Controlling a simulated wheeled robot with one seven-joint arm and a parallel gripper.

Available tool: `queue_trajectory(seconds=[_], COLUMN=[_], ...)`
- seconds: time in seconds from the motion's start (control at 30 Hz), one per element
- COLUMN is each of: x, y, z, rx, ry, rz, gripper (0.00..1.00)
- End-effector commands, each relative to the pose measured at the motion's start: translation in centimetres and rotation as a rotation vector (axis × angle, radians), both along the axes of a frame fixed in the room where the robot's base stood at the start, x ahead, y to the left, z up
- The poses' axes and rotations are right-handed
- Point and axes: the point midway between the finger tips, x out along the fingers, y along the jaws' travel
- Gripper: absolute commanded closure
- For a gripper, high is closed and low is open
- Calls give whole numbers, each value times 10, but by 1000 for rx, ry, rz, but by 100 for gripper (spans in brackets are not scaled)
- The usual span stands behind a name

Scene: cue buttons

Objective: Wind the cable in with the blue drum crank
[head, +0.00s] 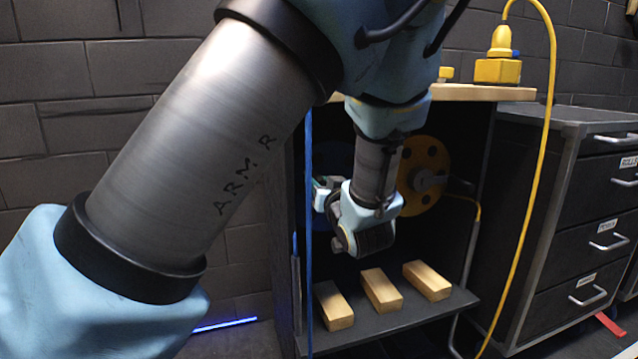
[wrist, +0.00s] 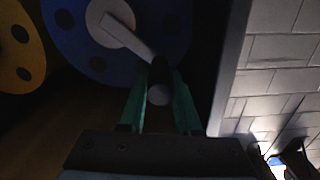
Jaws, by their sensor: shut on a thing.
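The blue drum (wrist: 75,45) fills the top of the wrist view, with a pale hub and a light grey crank arm (wrist: 130,38) slanting down to the right. A dark round-ended handle (wrist: 159,94) sits at the crank's end. My gripper (wrist: 161,75) has its green fingers on either side of this handle and is shut on it. In the head view my gripper (head: 322,192) reaches into the cabinet, and my wrist hides most of the blue drum (head: 336,160). A blue cable (head: 308,250) hangs straight down the cabinet's left front.
A yellow drum (head: 434,160) with its yellow cable (head: 540,140) is to the right. Several wooden blocks, including one nearest the middle (head: 381,290), lie on the low shelf (head: 400,322) below my wrist. A drawer unit (head: 590,200) stands right. The cabinet wall is close beside the blue drum.

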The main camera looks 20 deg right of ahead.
Motion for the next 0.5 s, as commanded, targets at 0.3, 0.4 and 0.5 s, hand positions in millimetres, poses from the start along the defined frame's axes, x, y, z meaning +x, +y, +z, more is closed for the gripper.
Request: queue_trajectory(seconds=[0.3,0.4,0.5], x=[0,-1,-1], y=[0,-2,-5], z=[1,4,9], rx=[10,32,70], ry=[0,-3,-6], rz=[0,-1,-1], gripper=[100,100,100])
